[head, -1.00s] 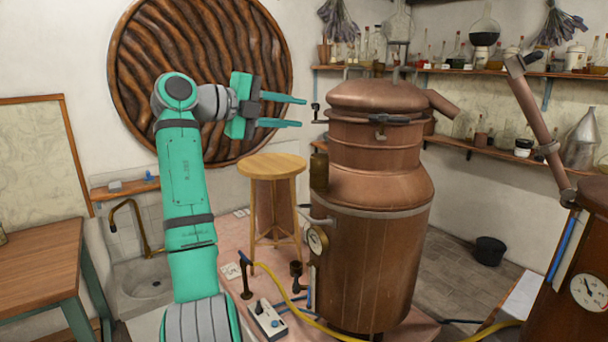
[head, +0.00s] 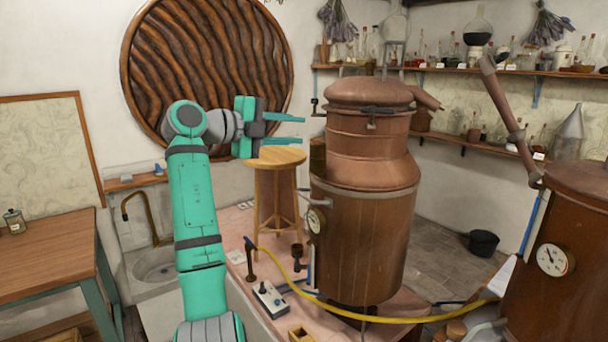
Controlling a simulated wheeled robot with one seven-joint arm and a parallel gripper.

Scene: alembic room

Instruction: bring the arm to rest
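My gripper (head: 298,128) is at the end of my green arm, in the upper middle of the head view. Its two green fingers point right, one above the other, with a clear gap and nothing between them. It is held in the air, and in the picture it shows above the wooden stool (head: 275,160) and left of the copper still (head: 365,230). The arm rises from the bottom of the view and bends at the top toward the right. No touch with the stool or the still can be made out.
A wooden table (head: 45,245) and a sink (head: 155,265) lie to the left. A yellow hose (head: 350,317) runs low in front of the still. A second copper vessel (head: 560,290) with a gauge stands at right. Shelves (head: 480,145) with bottles line the back wall.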

